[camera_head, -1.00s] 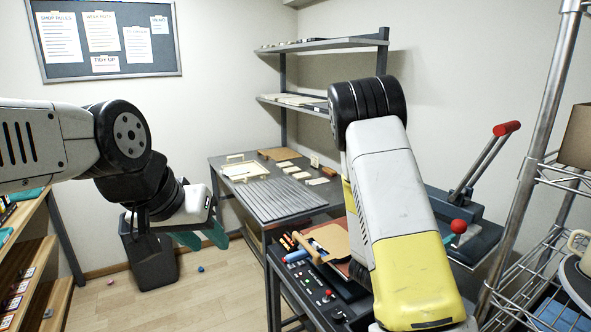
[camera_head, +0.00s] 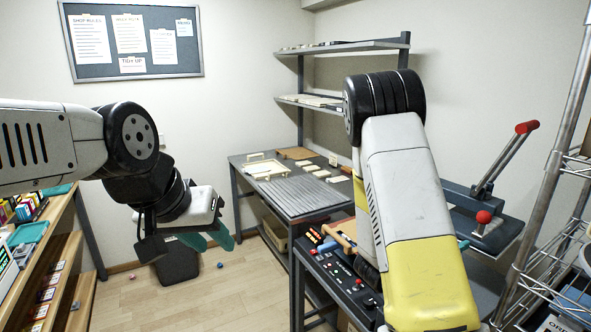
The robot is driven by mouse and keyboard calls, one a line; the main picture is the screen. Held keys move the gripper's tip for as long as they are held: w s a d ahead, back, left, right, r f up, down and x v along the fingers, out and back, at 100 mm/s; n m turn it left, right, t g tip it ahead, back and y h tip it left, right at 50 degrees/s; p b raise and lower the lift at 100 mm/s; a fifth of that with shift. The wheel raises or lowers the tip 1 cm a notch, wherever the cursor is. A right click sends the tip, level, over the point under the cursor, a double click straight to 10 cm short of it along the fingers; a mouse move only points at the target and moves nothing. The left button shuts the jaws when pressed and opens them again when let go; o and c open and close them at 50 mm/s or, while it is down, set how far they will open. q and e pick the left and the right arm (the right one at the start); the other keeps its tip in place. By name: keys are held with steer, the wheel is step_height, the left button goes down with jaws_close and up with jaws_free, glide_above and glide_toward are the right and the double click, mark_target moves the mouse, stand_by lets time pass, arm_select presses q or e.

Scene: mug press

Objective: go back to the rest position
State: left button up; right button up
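My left gripper (camera_head: 206,240) hangs at the left over the floor, in front of a dark bin. Its two teal fingers show apart, with nothing visible between them. My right arm, white and yellow, fills the middle right and covers part of the press bench. My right gripper is hidden behind it; a small teal bit at the arm's right edge may be a fingertip. The press has a raised lever with a red grip (camera_head: 527,127) and a red ball knob (camera_head: 483,217). The control panel (camera_head: 345,277) shows left of the arm.
A table with a grey ribbed mat (camera_head: 292,196) and pale pieces stands at the back. A wire rack (camera_head: 540,270) stands close at the right, and a wooden shelf unit (camera_head: 75,270) at the left. Small balls lie on the open floor (camera_head: 215,290).

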steer(key=s+d+r+m+g+y, duration=0.1)
steer(key=s+r+m+g+y, duration=0.1)
steer(key=s+m+g, duration=0.8)
steer(key=s+a+m+t+y, duration=0.1)
steer(key=s+a+m+y, duration=0.4)
steer(key=s+a+y, duration=0.15)
steer(key=s+a+r+m+t+y, duration=0.1)
steer(key=a+r+m+t+y, duration=0.2)
steer(key=a, duration=0.6)
steer(key=a+r+m+t+y, duration=0.4)
steer(key=a+r+y, duration=0.2)
steer(key=a+r, duration=0.2)
steer(key=shift+s+a, duration=0.4)
steer(key=shift+a, duration=0.7)
steer(key=shift+r+y, duration=0.1)
steer(key=shift+y, duration=0.15)
